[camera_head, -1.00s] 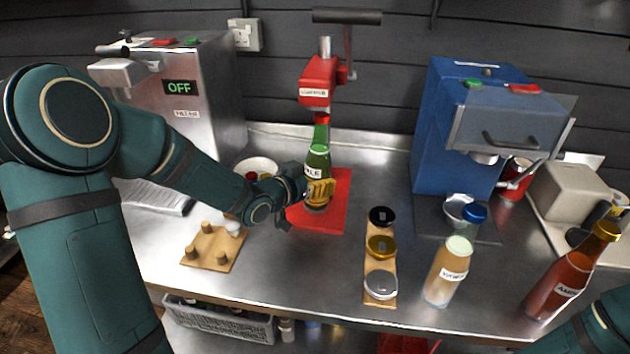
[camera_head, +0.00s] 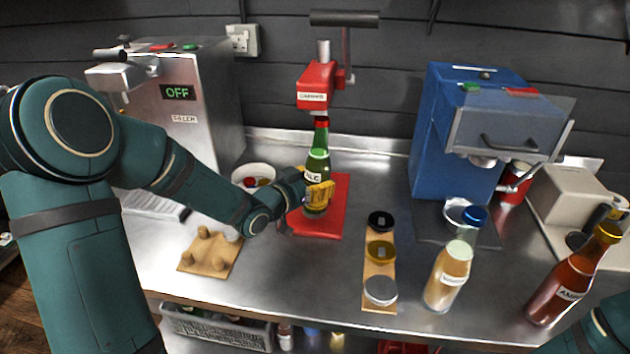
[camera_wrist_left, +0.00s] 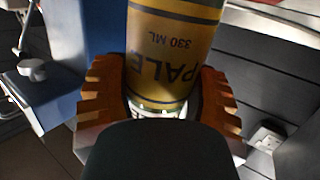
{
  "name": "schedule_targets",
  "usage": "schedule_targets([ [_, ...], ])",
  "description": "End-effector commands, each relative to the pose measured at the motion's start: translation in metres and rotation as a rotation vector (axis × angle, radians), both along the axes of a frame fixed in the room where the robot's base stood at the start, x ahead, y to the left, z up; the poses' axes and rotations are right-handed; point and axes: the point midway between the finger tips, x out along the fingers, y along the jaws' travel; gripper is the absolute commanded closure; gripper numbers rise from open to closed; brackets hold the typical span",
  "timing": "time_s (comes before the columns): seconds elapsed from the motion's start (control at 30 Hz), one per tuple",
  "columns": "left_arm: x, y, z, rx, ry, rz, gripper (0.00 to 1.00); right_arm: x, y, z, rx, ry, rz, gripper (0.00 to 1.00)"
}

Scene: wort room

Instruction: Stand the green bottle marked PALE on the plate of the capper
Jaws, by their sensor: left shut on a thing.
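The green bottle marked PALE (camera_head: 318,163) stands upright over the red plate (camera_head: 334,226) of the capper, beneath its red head (camera_head: 316,88). It has a red top close under the head. My left gripper (camera_head: 318,196) is shut around the lower part of the bottle from the left. In the left wrist view, the bottle's yellowish PALE label (camera_wrist_left: 172,55) sits between the two ridged fingers. The gripper hides part of the bottle's lower body, and I cannot tell whether its base touches the plate. My right gripper is out of view.
A peg board (camera_head: 209,254) and a bowl (camera_head: 250,170) are left of the capper. A strip with lids (camera_head: 380,271), a pale bottle (camera_head: 450,275), a blue machine (camera_head: 450,130) and an amber bottle (camera_head: 572,280) are to the right.

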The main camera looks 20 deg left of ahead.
Motion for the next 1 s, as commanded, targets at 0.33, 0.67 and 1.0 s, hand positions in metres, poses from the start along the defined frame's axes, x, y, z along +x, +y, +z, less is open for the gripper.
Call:
schedule_targets([
  [0.33, -0.002, -0.0009, 0.0006, -0.025, -0.052, -0.001, 0.59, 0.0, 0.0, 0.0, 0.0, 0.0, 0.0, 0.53],
  [0.67, -0.0023, 0.0002, -0.0003, -0.027, -0.067, 0.0, 0.59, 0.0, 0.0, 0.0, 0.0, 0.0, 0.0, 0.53],
  [1.0, -0.0032, 0.0024, -0.0007, -0.03, -0.11, 0.0, 0.59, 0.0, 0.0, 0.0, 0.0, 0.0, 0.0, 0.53],
])
